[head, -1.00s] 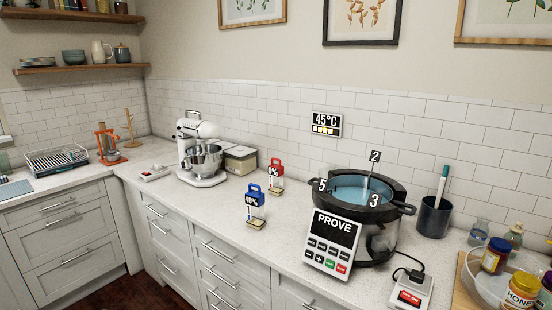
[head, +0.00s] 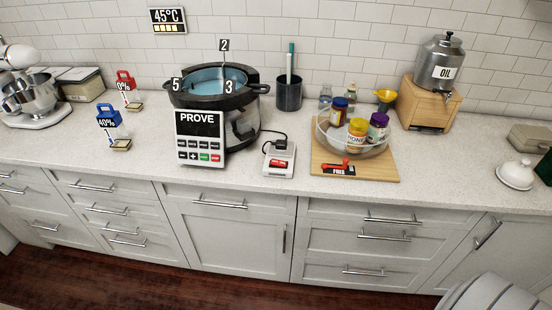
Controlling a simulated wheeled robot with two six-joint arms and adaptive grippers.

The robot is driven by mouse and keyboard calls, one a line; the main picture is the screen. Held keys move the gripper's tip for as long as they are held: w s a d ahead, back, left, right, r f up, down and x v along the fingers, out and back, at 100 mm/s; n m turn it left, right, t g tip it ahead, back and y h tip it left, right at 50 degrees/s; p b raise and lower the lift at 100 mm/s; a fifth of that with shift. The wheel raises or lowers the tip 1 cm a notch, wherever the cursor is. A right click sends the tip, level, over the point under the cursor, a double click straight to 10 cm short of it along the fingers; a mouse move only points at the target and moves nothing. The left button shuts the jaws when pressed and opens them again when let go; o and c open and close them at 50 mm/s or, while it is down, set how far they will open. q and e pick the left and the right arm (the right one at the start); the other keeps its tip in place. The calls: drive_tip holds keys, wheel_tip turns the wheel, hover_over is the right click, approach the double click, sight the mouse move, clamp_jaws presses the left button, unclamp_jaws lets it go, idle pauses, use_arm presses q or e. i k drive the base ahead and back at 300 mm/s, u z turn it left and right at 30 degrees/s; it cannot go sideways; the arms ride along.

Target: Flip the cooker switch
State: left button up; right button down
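The cooker (head: 243,127) is a dark round pot with blue contents, standing on the counter left of centre. Its front panel (head: 200,139) reads PROVE and has several buttons. A white switch box (head: 279,160) with a red rocker lies on the counter to the right of the cooker. A black cord runs into the back of the box. The rocker's position is too small to tell. Neither of my grippers is in the head view.
A wooden board (head: 382,170) with a clear turntable of jars (head: 357,132) stands right of the switch box. A dark cup (head: 288,94) is behind it. An oil dispenser (head: 439,60) stands further right on a wooden stand (head: 428,104). The counter in front of the switch is clear.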

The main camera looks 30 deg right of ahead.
sight(274, 162)
drive_tip(key=k, duration=1.2)
drive_tip(key=u, duration=0.35)
drive_tip(key=i, duration=0.5)
drive_tip(key=u, duration=0.65)
drive_tip(key=i, duration=1.15)
drive_tip(key=z, duration=0.95)
drive_tip(key=i, duration=0.6)
drive_tip(key=z, duration=0.6)
